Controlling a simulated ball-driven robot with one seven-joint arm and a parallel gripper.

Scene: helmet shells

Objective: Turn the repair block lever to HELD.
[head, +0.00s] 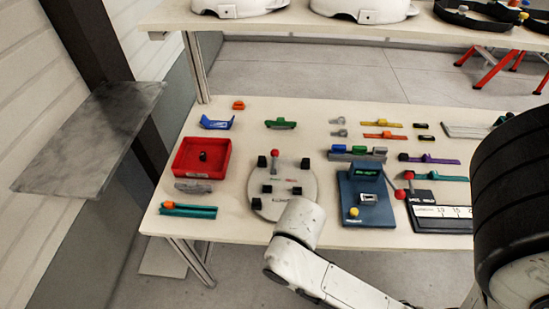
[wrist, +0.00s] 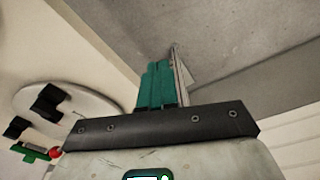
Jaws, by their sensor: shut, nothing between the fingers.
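A round grey plate (head: 300,185) lies on the table, with several black blocks and a lever with a red knob (head: 275,153) standing at its far side. Small lettering on the plate is too small to read, so I cannot tell the lever's setting. In the wrist view the plate (wrist: 85,100) is at the left and the red knob (wrist: 55,153) at the lower left. My gripper (wrist: 155,66) has its teal fingers together and empty, apart from the lever. In the head view my white wrist overlaps the plate's front edge and the fingers are hidden.
A red tray (head: 180,168) stands left of the plate. A green clip (head: 281,123) lies behind. Bare table (head: 235,235) shows at front left.

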